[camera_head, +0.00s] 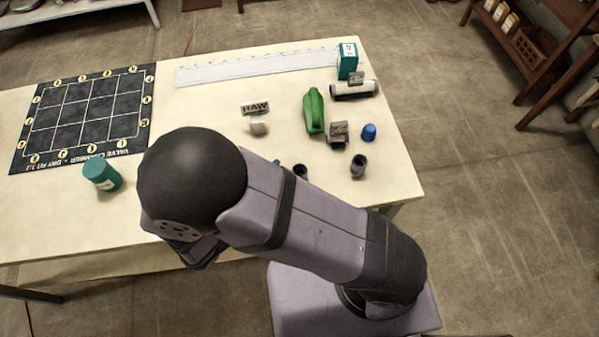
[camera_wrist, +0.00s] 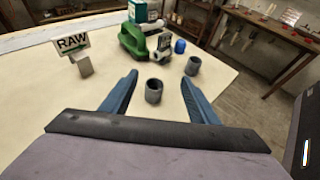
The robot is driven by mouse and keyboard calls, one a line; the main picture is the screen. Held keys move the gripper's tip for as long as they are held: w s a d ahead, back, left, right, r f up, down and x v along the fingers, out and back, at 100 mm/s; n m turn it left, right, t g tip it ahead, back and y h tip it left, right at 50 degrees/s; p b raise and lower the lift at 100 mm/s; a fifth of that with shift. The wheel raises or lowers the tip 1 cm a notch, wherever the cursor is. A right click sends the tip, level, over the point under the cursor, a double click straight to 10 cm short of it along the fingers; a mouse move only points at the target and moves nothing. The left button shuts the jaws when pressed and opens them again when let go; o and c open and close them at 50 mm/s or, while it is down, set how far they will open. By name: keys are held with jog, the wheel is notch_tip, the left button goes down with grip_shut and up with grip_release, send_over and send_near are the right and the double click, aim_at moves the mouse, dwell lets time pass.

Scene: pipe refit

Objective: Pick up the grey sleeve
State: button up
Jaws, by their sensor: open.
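Two hollow grey sleeves stand upright on the table, and I cannot tell which one the task means. The nearer sleeve (camera_wrist: 154,91) lies ahead, between the lines of my fingers in the wrist view. In the head view this sleeve (camera_head: 300,172) is partly hidden behind my arm. The other sleeve (camera_wrist: 193,65) is farther right, outside the right finger; it also shows in the head view (camera_head: 359,166). My gripper (camera_wrist: 159,78) is open, its two blue fingers spread with nothing held. In the head view it is mostly hidden by my arm.
Close by are a blue cap (camera_head: 369,132), a tagged grey fitting (camera_head: 336,140), a green part (camera_head: 314,110), a white pipe (camera_head: 350,92), a teal box (camera_head: 347,62) and a RAW sign (camera_head: 256,110). A teal jar (camera_head: 102,175) and grid mat (camera_head: 60,82) are left.

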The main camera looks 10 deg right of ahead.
send_near(299, 174)
jog(key=shift+w+d+f, duration=0.25)
jog(key=shift+d, duration=0.35)
jog(key=shift+w+d+f, duration=0.25)
jog(key=shift+w+d, duration=0.05)
jog(key=shift+d, duration=0.3)
jog(key=shift+p+x, duration=0.3)
jog(key=shift+x, duration=0.8)
jog(key=shift+w+d+p, duration=0.3)
jog(key=shift+w+p, duration=0.05)
jog(key=p+x, duration=0.1)
jog(key=x, duration=0.2)
jog(key=shift+w, duration=0.25)
jog(key=shift+w+d+f, duration=0.25)
jog(key=shift+w, duration=0.1)
jog(key=shift+c, duration=0.3)
jog(key=c, duration=1.1)
jog(key=shift+o, duration=0.2)
jog(key=shift+r, duration=0.2)
